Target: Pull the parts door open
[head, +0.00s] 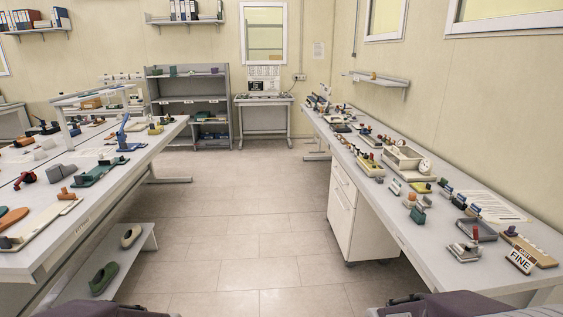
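A white cabinet (350,222) stands under the right workbench. Its front faces left, toward the aisle, and shows a shallower upper panel (343,182) and a taller lower door (340,219). Both look shut. No label naming it as the parts door can be read from here. Dark parts of my own body show at the bottom edge, left and right of the middle. Neither of my grippers is in view, and nothing of mine touches the cabinet.
The right bench (408,228) and left bench (120,185) are crowded with small fixtures and shoe parts. A tiled aisle (235,225) between them is clear. A low shelf (119,258) with shoe forms juts out at left. Grey shelving (190,107) and a small table (264,102) stand at the back.

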